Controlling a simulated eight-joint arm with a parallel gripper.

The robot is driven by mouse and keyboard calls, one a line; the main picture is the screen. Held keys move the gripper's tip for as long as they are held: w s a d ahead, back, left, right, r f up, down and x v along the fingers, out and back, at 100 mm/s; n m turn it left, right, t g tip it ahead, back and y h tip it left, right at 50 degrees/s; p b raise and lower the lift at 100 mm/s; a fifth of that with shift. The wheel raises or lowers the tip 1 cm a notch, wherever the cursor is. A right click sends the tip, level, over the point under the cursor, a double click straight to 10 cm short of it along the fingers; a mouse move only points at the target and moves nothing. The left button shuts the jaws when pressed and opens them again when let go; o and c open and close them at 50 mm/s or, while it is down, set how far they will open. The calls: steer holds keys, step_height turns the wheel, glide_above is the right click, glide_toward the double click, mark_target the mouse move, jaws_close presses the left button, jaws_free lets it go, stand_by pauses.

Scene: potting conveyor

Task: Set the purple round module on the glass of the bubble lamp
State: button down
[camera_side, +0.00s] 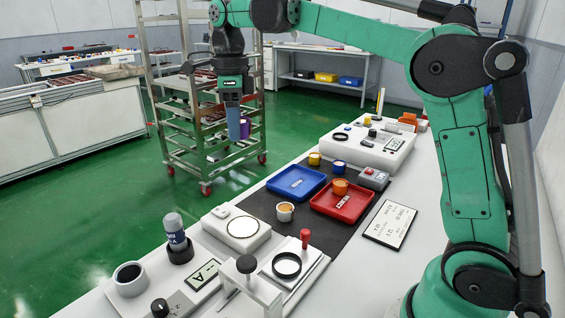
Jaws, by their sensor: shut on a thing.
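My gripper (234,122) hangs at the upper left of the side view, fingers pointing down, high in front of the metal rack. It is shut on the purple round module (245,128), which is mostly hidden by the fingers. A low white box with a bright round glass in a dark ring, which looks like the bubble lamp (243,227), sits on the near left part of the white bench. Its glass is bare. The gripper is well above and apart from it.
A blue tray (275,184) and a red tray (325,205) lie on the black belt (270,212); an orange module (340,185) is in the red one. A white cup (285,211) stands near the lamp. A grey-blue tube (175,228) stands upright left of it. A red-knobbed fixture (305,237) is nearby.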

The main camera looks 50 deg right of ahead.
mark_target(240, 227)
steer(key=shift+w+a+f, duration=0.25)
steer(key=shift+a, duration=0.1)
step_height(240, 227, down, 19)
steer(key=shift+f, duration=0.2)
steer(key=shift+c, duration=1.4)
jaws_free()
steer(key=shift+f, duration=0.15)
step_height(240, 227, up, 12)
steer(key=s+a+f+n+t, duration=0.1)
steer(key=s+n+t, duration=0.6)
steer(key=n, duration=2)
steer(key=s, duration=0.5)
steer(key=shift+s+a+f, duration=0.2)
steer(key=shift+s+a, duration=0.05)
steer(key=shift+s, duration=0.05)
